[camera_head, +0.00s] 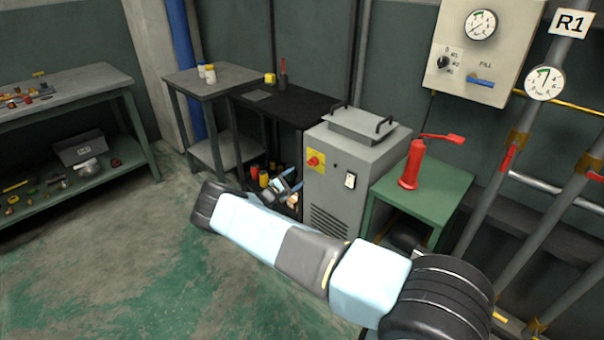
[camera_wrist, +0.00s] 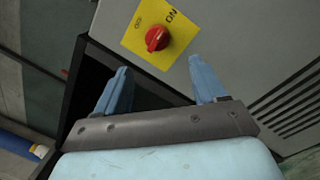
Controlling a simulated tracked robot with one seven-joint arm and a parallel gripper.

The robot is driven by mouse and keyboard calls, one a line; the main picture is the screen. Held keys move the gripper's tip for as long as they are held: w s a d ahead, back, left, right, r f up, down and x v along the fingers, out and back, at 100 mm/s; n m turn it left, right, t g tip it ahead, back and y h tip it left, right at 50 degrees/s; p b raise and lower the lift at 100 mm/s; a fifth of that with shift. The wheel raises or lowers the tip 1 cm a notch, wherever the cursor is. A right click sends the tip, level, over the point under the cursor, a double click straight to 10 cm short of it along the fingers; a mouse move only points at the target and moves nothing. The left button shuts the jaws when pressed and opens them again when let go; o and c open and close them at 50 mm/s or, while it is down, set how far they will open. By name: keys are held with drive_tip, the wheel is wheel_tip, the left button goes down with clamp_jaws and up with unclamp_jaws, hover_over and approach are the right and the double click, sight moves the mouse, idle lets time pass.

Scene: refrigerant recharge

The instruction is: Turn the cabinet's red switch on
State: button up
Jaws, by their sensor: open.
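The grey cabinet (camera_head: 343,190) stands right of the black table. Its red rotary switch (camera_head: 312,161) sits on a yellow plate on the front face. In the wrist view the red switch (camera_wrist: 157,39) shows up close on its yellow plate (camera_wrist: 160,22), which is marked ON on the right side and has another small mark at the left. My gripper (camera_wrist: 157,85) is open and empty, its two blue fingers apart. The switch appears beyond the fingertips, between their lines, with no contact visible.
A white rocker switch (camera_head: 350,180) is on the same cabinet face. A green table (camera_head: 440,190) with a red hand pump (camera_head: 412,165) stands to the right. A black table (camera_head: 285,103) is behind left, with bottles and tools below. The green floor (camera_head: 130,265) at left is clear.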

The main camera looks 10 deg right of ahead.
drive_tip(key=v, duration=0.3)
idle(0.5)
drive_tip(key=s+d+r+m+g+y, duration=0.2)
drive_tip(key=s+d+r+m+g, duration=0.15)
drive_tip(key=r, duration=0.55)
drive_tip(key=s+d+r+m+g+y, duration=0.1)
drive_tip(key=s+d+r+m+g, duration=0.3)
drive_tip(key=r, duration=0.5)
drive_tip(key=s+d+r+m+g+y, duration=0.2)
drive_tip(key=s+d+r+m+g, duration=0.15)
drive_tip(key=d+r, duration=0.4)
drive_tip(key=s+r+m+y, duration=0.2)
drive_tip(key=s+r+y, duration=0.2)
drive_tip(key=s+r, duration=0.7)
drive_tip(key=s+r+m+t+y, duration=0.2)
drive_tip(key=s+r+y, duration=0.3)
drive_tip(key=s+r, duration=1)
drive_tip(key=s+a+r+t, duration=0.1)
drive_tip(key=s+a, duration=0.1)
drive_tip(key=s, duration=0.7)
drive_tip(key=s+a+r+m+t+y, duration=0.1)
drive_tip(key=s+a+t, duration=0.1)
drive_tip(key=s, duration=0.7)
drive_tip(key=shift+s+a+r+y, duration=0.15)
drive_tip(key=shift+s+a+y, duration=0.15)
drive_tip(key=shift+a, duration=0.1)
